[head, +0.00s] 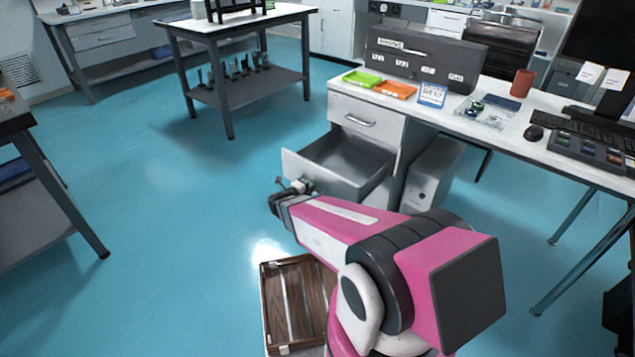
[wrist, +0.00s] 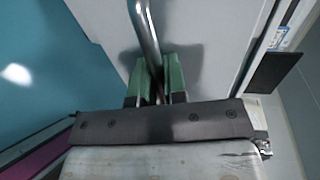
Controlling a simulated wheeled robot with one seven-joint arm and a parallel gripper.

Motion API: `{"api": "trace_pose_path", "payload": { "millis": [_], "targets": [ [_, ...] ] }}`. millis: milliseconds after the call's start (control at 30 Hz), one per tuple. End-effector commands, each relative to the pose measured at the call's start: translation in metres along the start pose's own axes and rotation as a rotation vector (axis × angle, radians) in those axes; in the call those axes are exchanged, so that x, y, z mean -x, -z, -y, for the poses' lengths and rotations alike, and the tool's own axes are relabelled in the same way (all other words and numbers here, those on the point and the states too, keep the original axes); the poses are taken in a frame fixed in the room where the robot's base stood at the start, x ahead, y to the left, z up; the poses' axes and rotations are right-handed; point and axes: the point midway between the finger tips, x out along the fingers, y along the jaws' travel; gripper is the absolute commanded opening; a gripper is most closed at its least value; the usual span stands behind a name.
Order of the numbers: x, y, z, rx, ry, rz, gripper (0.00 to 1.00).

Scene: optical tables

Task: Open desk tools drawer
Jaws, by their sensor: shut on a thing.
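The desk drawer (head: 345,167) is pulled out of the white desk pedestal (head: 366,119), below a closed upper drawer with a metal handle (head: 360,121). Its grey inside looks empty where I can see it. My gripper (head: 297,186) is at the front of this open drawer. In the wrist view my gripper's green fingers (wrist: 160,82) are closed around the metal bar handle (wrist: 146,35) on the pale drawer front (wrist: 210,30). The lower part of the handle is hidden between the fingers. My pink arm hides the area in front of the pedestal.
A wooden case (head: 292,300) lies on the blue floor below my arm. A computer tower (head: 433,175) stands right of the pedestal. The desk top (head: 510,135) holds trays, a red cup (head: 522,83) and a keyboard. The floor left of the drawer is clear.

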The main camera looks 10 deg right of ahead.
Motion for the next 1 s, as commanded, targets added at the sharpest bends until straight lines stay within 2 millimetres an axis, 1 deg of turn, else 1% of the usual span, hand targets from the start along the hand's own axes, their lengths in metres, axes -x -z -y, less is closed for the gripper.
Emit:
{"api": "trace_pose_path", "payload": {
  "millis": [33, 200, 567, 600, 633, 900, 1000],
  "targets": [
    [0.005, 0.000, -0.001, 0.000, 0.000, 0.001, 0.00],
    [0.011, 0.000, -0.002, -0.001, 0.000, -0.001, 0.00],
    [0.012, 0.000, -0.003, -0.001, 0.000, -0.001, 0.00],
    [0.012, 0.000, -0.003, -0.001, 0.000, -0.001, 0.25],
    [0.012, 0.000, -0.003, -0.001, 0.000, -0.001, 0.35],
    [0.012, 0.000, -0.003, 0.000, 0.000, -0.001, 0.36],
    [0.015, 0.000, -0.002, 0.000, 0.000, 0.000, 0.36]
  ]
}}
